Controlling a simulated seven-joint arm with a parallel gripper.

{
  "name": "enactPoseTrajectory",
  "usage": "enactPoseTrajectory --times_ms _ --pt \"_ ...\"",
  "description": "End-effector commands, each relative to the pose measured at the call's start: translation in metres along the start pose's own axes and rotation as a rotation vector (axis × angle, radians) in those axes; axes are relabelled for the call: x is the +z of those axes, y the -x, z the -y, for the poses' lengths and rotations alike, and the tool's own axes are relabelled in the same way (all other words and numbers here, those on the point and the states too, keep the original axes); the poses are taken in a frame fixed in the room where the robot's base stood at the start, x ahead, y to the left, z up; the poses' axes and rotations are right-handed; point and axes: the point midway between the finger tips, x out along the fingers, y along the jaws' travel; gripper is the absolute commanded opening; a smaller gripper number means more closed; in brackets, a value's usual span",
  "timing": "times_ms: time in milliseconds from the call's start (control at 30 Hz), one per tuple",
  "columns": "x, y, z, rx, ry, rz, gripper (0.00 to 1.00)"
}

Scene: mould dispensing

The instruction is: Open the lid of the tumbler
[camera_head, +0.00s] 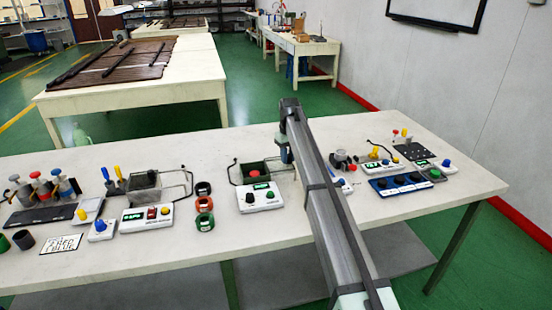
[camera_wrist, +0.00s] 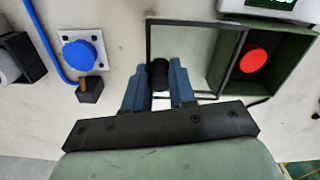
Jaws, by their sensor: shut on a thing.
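The tumbler is a dark green open-topped box (camera_wrist: 285,80) with a red round part (camera_wrist: 253,60) inside. In the head view the box (camera_head: 246,170) stands mid-table, left of my gripper (camera_head: 285,152). Its lid is a clear panel in a thin dark frame (camera_wrist: 198,26), lying out to the box's left side in the wrist view; the red part is uncovered. A black cylindrical handle (camera_wrist: 159,72) is at the lid's outer edge. My gripper (camera_wrist: 158,80) is shut on this handle, one blue finger on each side. My arm hides part of the lid in the head view.
A white display unit (camera_head: 258,198) stands in front of the box. A blue button on a white base (camera_wrist: 80,53) and a blue tube (camera_wrist: 47,45) are beside the lid. A similar box (camera_head: 144,190) and coloured rings (camera_head: 204,205) are to the left.

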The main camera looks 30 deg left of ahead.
Motion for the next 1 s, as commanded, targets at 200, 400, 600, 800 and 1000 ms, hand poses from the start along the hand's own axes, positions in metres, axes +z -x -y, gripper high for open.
enactPoseTrajectory --times_ms 200,400,600,800,1000 --pt "-0.001 0.000 0.002 0.000 0.002 -0.001 0.00" --pt "-0.001 0.000 0.002 -0.001 0.002 -0.001 0.41" --pt "-0.001 0.000 0.002 -0.001 0.001 -0.001 0.50" --pt "-0.001 0.003 0.002 -0.001 0.001 -0.001 0.50" --pt "-0.001 0.025 0.002 0.000 0.001 -0.003 0.50"
